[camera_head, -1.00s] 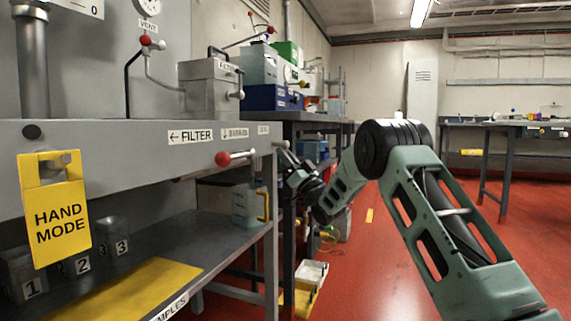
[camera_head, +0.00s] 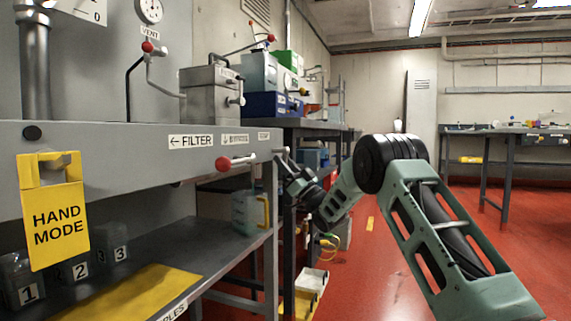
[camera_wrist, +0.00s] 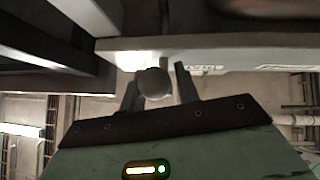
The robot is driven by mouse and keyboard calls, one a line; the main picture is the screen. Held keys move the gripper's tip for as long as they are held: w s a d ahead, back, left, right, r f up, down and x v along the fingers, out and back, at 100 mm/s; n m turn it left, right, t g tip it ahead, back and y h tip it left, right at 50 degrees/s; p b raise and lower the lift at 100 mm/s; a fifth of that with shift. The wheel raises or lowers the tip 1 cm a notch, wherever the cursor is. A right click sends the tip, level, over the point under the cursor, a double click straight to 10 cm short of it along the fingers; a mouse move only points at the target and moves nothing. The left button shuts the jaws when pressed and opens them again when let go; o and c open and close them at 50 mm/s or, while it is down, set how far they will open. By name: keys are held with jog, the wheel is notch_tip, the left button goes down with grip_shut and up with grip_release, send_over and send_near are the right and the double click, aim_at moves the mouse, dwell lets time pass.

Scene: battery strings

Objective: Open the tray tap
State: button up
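On the bench front, a lever with a red ball (camera_head: 222,163) sticks out right of the FILTER label and ends in a pale tip. A short grey peg (camera_head: 280,151) stands at the right end of the front, by a small label. I cannot tell for sure which is the tray tap. My gripper (camera_head: 291,168) is just past that end, small and partly hidden by dark wrist parts. In the wrist view, my gripper (camera_wrist: 158,88) has its fingers apart, with a grey round knob (camera_wrist: 153,83) between them; I cannot tell whether they touch it.
A yellow HAND MODE tag (camera_head: 56,222) hangs at the left front. A jug with a yellow handle (camera_head: 248,212) and numbered jars (camera_head: 114,243) stand on the lower shelf (camera_head: 210,238). A second bench (camera_head: 310,124) stands behind. Red floor (camera_head: 380,280) is open at right.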

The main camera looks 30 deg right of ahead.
jog(key=shift+s+d, duration=0.1)
jog(key=shift+d, duration=0.05)
jog(key=shift+s+d+f, duration=0.2)
jog(key=shift+s+f, duration=0.05)
jog(key=p+v, duration=0.3)
jog(key=v, duration=1.3)
jog(key=shift+f+p, duration=0.3)
jog(key=shift+p, duration=0.1)
jog(key=shift+a, duration=0.1)
